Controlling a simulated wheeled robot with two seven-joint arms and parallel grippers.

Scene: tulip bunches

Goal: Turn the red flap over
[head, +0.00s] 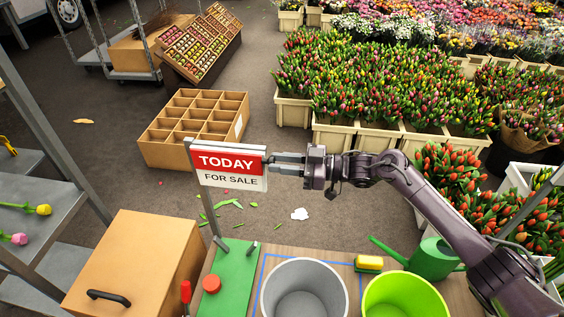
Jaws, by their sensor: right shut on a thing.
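The red flap (226,160) reads "TODAY" in white letters. It hangs in the upper part of a sign above a white panel (231,180) reading "FOR SALE". The sign is held up by a grey post (208,203) on a green base (233,277). My right gripper (272,163) comes in from the right and is shut on the red flap at its right edge. The fingertips are partly hidden at the sign's edge. My left gripper is not in view.
A grey bucket (304,291), a lime bucket (407,296), a yellow sponge (369,263) and a green watering can (432,258) stand right of the base. A cardboard box (140,262) is at left. A divided box (193,128) sits on the floor behind the sign.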

